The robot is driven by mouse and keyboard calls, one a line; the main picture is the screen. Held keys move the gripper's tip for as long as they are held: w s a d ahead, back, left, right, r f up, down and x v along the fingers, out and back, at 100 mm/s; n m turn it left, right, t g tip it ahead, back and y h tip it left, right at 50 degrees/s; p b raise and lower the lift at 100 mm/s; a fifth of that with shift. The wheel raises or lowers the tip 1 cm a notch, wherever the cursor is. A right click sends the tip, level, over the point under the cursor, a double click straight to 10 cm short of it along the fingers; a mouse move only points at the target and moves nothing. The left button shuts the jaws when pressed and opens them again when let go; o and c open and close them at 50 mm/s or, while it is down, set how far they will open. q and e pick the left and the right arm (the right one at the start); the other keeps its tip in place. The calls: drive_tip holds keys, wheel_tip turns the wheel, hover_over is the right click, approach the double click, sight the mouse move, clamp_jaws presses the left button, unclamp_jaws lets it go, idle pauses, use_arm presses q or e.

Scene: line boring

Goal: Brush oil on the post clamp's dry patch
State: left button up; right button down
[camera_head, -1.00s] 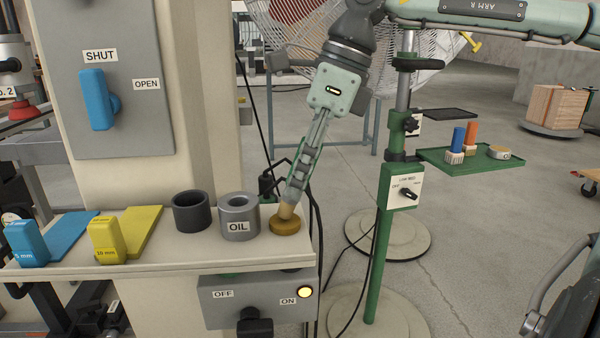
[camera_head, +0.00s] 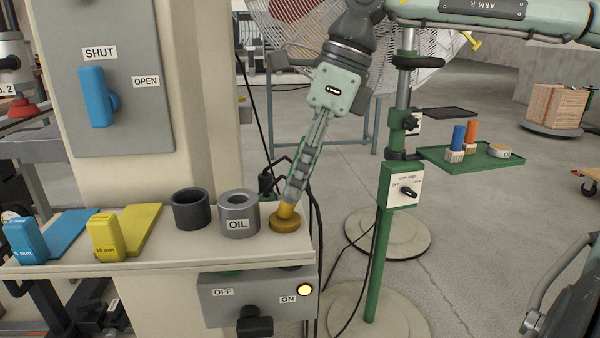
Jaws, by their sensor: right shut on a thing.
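My right gripper (camera_head: 288,205) reaches down to the right end of the shelf. It is shut on the upright stem of a brass-coloured knob-like piece (camera_head: 285,223), whose round base is at the shelf top. A grey cup labelled OIL (camera_head: 238,226) stands just left of it. The green post (camera_head: 373,265) carries a clamp with a black knob (camera_head: 411,124). I cannot make out a dry patch. My left gripper is not in view.
The shelf (camera_head: 160,256) also holds a dark ring (camera_head: 191,212) and blue and yellow gauge pieces (camera_head: 105,238). A switch box (camera_head: 262,302) hangs below. Black cables run beside the shelf end. A round tin (camera_head: 499,151) is on the green tray.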

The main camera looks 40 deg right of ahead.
drive_tip(key=shift+r+p, duration=2.85)
drive_tip(key=shift+r, duration=0.65)
drive_tip(key=shift+f, duration=0.2)
